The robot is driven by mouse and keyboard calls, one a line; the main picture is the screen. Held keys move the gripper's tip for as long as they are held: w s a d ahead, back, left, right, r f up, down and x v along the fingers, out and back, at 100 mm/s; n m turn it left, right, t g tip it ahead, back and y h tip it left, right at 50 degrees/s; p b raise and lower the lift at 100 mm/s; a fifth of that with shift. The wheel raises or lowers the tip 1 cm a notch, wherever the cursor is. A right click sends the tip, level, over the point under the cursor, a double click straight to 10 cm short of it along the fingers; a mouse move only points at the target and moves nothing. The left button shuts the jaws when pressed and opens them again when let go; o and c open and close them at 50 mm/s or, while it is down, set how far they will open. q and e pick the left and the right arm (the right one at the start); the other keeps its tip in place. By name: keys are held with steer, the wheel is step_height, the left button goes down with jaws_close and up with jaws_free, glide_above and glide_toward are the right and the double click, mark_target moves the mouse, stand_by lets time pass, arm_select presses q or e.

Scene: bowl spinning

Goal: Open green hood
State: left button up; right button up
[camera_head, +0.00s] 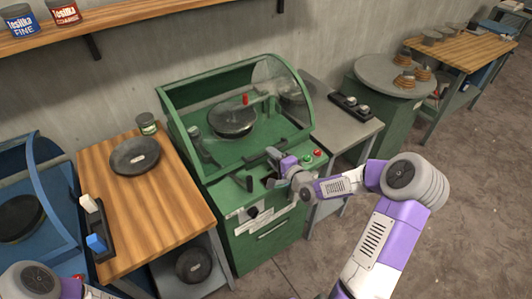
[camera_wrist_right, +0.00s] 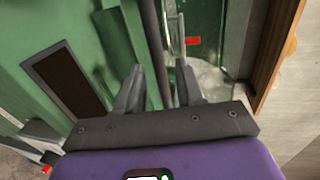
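The green hood (camera_head: 187,144) has a green frame and clear panes, and it appears lowered over the green machine (camera_head: 226,203). A dark round plate (camera_head: 232,120) sits inside under the panes. My right gripper (camera_head: 270,180) is at the machine's front edge, by the hood's lower front. In the right wrist view, my right gripper (camera_wrist_right: 159,72) has its fingers apart, with a dark bar (camera_wrist_right: 154,40) running between them and small gaps on either side. I cannot tell that the fingers grip it. My left arm shows at the lower left, but its gripper is out of view.
A blue machine (camera_head: 50,215) is at far left. Open floor lies at right.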

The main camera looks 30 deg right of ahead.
steer(key=shift+x, duration=1.95)
steer(key=shift+f, duration=0.1)
jaws_close()
